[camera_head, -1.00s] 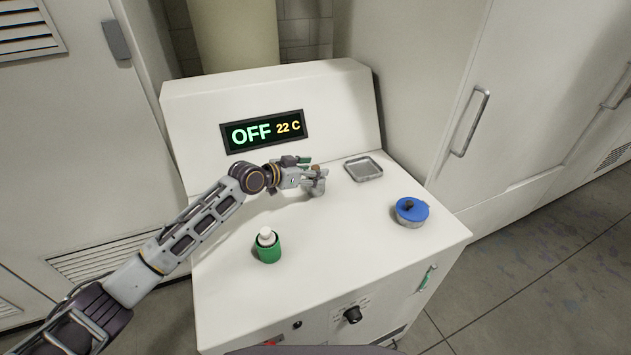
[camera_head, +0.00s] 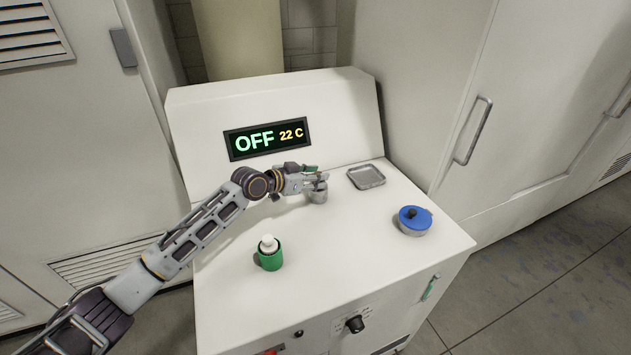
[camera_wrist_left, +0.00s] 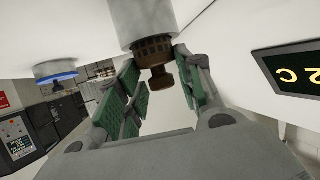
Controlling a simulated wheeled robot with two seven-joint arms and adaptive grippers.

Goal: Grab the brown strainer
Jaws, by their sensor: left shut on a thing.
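The brown strainer (camera_wrist_left: 152,47) sits at the mouth of a grey metal can (camera_wrist_left: 145,18), seen upside down in the left wrist view. Its narrow brown knob points out of the can. My left gripper (camera_wrist_left: 160,76) has its green-padded fingers on both sides of the knob and is shut on it. In the head view my left gripper (camera_head: 316,177) is just above the can (camera_head: 318,194), and its fingers mostly hide the strainer. My right gripper is in neither view.
On the white machine top are a green container with a white bottle (camera_head: 269,256), a square grey tray (camera_head: 366,177) and a round tin with a blue lid (camera_head: 414,218). The display panel (camera_head: 267,138) rises behind my gripper. The front middle of the top is clear.

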